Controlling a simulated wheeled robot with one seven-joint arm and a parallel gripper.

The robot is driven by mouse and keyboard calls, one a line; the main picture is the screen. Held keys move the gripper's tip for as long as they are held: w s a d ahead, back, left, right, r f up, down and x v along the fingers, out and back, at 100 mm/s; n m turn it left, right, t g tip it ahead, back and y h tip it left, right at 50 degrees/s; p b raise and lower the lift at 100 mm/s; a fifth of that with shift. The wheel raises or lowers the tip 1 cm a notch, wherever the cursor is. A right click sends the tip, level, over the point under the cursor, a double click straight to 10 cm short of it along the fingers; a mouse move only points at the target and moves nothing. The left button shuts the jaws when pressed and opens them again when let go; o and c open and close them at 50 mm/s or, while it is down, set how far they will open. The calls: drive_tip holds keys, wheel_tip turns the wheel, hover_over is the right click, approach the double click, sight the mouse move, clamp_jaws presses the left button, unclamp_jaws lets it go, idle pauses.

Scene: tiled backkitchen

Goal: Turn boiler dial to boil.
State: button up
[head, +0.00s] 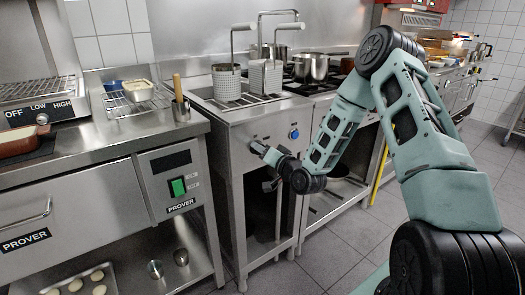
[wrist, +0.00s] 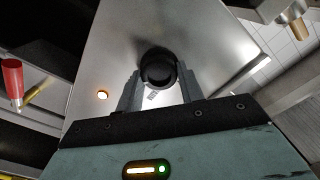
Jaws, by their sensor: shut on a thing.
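The boiler (head: 262,126) is a steel unit in the middle of the head view, with two perforated baskets (head: 227,84) hanging in its top. Its black round dial (wrist: 158,66) shows in the wrist view on the steel front panel. My gripper (wrist: 157,84) is shut on the dial, one grey finger on each side. In the head view my gripper (head: 264,152) is at the boiler's front panel, left of a blue round control (head: 294,134). Small pale marks lie below the dial, too small to read. The dial's pointer setting cannot be told.
A small orange light (wrist: 102,95) glows on the panel left of the dial. A prover counter (head: 120,140) with a green switch (head: 178,187) stands left of the boiler. A stove with pots (head: 311,67) stands right. Free tiled floor (head: 345,240) lies in front.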

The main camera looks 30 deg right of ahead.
idle(0.4)
drive_tip(key=o, duration=1)
drive_tip(key=shift+s, duration=0.1)
drive_tip(key=shift+s+d+p, duration=0.2)
drive_tip(key=shift+s+p, duration=1.3)
drive_tip(key=shift+s, duration=2.85)
drive_tip(key=shift+s+d+p, duration=0.15)
drive_tip(key=shift+s+p, duration=1.35)
drive_tip(key=shift+s, duration=2.8)
